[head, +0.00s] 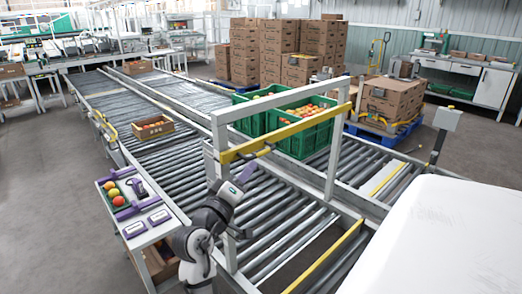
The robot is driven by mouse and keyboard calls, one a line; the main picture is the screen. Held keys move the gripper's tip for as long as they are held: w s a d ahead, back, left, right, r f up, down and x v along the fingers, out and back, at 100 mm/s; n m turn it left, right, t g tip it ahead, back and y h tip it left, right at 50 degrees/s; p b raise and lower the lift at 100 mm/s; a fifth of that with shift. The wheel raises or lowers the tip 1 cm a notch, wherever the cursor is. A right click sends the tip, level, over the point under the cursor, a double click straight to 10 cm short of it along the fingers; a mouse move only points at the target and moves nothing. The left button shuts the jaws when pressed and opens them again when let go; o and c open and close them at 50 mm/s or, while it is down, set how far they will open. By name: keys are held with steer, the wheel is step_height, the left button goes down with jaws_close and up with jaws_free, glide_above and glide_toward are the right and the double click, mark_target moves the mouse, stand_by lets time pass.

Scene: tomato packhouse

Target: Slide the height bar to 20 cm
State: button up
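The height bar (300,127) is a yellow bar across a pale grey upright frame (219,150) that spans the roller conveyor. It runs from the left post to the right post, with a small dark fitting (263,151) on its near side. My arm rises from the bottom of the view, and my gripper (246,172) is at the left part of the bar, just below it. The gripper is small and dark here; I cannot tell whether its fingers are open, shut or touching the bar. I cannot read any height scale on the posts.
Green crates (291,145) of tomatoes stand on the conveyor behind the frame. A cardboard tray (152,127) sits on the rollers at left. A side shelf (150,236) holds tomatoes and purple items. A large white surface (445,240) fills the lower right. Stacked boxes (262,50) stand behind.

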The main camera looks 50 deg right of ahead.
mark_target(261, 153)
steer(key=p+x, duration=0.2)
steer(key=x, duration=0.6)
steer(key=shift+d+r, duration=0.15)
steer(key=shift+d, duration=0.1)
jaws_close()
